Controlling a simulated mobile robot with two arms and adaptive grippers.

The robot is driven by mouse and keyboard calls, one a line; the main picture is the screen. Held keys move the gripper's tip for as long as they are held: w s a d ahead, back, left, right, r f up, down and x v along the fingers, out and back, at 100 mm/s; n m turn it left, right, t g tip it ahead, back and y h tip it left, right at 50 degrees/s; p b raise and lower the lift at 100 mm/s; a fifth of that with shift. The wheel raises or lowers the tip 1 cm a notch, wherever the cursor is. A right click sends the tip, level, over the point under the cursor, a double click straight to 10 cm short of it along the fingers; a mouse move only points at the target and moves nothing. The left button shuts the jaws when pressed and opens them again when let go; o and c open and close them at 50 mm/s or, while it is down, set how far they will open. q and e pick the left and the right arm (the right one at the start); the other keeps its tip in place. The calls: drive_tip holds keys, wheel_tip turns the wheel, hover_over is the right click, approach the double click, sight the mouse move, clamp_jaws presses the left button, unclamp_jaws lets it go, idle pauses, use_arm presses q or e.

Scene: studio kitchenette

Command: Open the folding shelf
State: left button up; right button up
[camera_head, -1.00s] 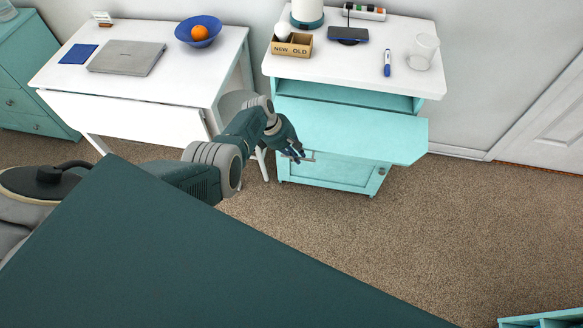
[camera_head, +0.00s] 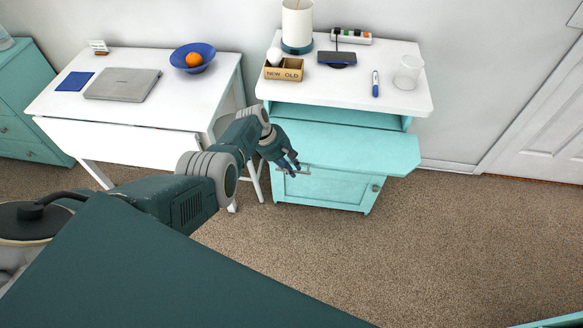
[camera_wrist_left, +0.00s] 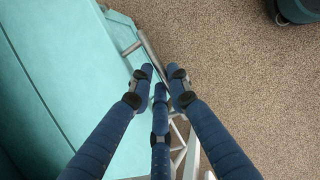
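The folding shelf is a teal flap (camera_head: 350,147) on the front of the white-topped teal cabinet (camera_head: 420,104). It juts outward, sloping down, and also fills the left of the wrist view (camera_wrist_left: 60,80). A silver bar handle (camera_wrist_left: 141,43) stands off its edge. My left gripper (camera_head: 293,164) is at the handle near the flap's left front corner. In the wrist view its blue fingers (camera_wrist_left: 161,76) converge with the bar at the fingertips. Whether they clamp it is hidden. My right gripper is not in view.
A white table (camera_head: 120,110) stands left, with a laptop (camera_head: 122,84) and a blue bowl (camera_head: 192,68). The cabinet top holds a NEW/OLD box (camera_head: 284,75), a blue marker (camera_head: 375,88) and a clear mug (camera_head: 409,72). Carpet (camera_head: 420,250) in front is clear.

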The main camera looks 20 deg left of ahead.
use_arm(q)
drive_tip(key=shift+w+r, duration=0.1)
drive_tip(key=shift+r, duration=0.05)
idle(0.3)
drive_tip(key=v, duration=1.2)
idle(0.3)
drive_tip(key=s+f+m+g+y+b, duration=0.15)
drive_tip(key=s+f+m, duration=0.35)
drive_tip(key=s+f, duration=0.85)
drive_tip(key=s+f+m+y+b, duration=0.15)
drive_tip(key=s+f+m, duration=0.5)
drive_tip(key=f, duration=1.15)
drive_tip(key=s+d+f+m, duration=0.2)
drive_tip(key=s+f+m, duration=0.2)
drive_tip(key=s, duration=0.6)
drive_tip(key=s+d+f+m+b, duration=0.1)
drive_tip(key=s+d+f+m, duration=0.2)
drive_tip(key=s, duration=0.8)
drive_tip(key=s+d+f+m+y, duration=0.1)
drive_tip(key=s+f+m, duration=0.4)
drive_tip(key=s, duration=0.6)
drive_tip(key=shift+d+f+b, duration=0.35)
drive_tip(key=shift+d+f, duration=0.2)
drive_tip(key=shift+d, duration=0.15)
